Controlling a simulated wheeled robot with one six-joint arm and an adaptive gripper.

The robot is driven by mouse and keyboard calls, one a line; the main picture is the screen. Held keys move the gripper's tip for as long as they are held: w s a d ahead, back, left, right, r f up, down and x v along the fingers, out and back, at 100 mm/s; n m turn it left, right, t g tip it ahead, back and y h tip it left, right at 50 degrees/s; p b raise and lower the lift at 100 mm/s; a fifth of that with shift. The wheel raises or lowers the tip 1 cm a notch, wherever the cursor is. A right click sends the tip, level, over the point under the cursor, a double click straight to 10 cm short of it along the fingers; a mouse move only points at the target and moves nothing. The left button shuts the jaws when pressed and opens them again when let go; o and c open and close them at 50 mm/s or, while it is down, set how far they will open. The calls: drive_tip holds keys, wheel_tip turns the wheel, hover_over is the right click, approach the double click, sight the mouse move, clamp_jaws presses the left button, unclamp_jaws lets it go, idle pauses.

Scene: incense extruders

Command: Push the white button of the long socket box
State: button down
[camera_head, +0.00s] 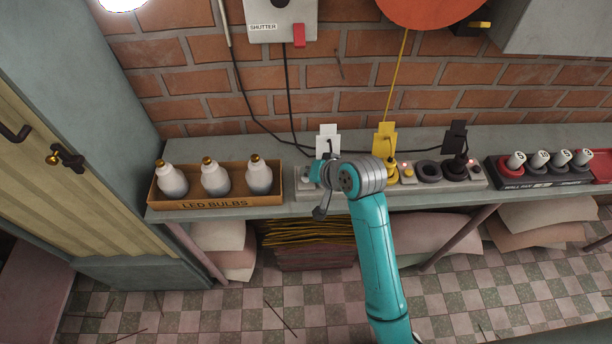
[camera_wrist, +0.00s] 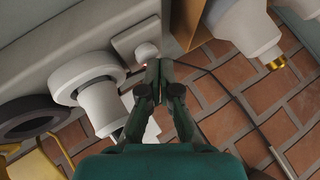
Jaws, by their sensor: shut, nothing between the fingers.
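The long socket box (camera_head: 408,196) is a grey strip lying along the bench, with white, yellow and black plugs in it. Its left end is partly hidden by my arm in the head view. In the wrist view the box (camera_wrist: 60,48) crosses the upper left, with the round white button (camera_wrist: 146,51) on a pale square plate near its end. A small red light glows beside it. My gripper (camera_wrist: 159,68) is shut and empty. Its fingertips appear just below and right of the button; I cannot tell whether they touch it.
A brown LED bulbs box (camera_head: 215,203) with three bulbs stands left of the socket box. A dark tray (camera_head: 540,182) of red and black items with white tops stands at right. Cables hang on the brick wall (camera_head: 250,80) behind.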

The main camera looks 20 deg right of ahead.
drive_tip(key=shift+f, duration=0.35)
drive_tip(key=shift+r, duration=0.45)
drive_tip(key=shift+r, duration=3)
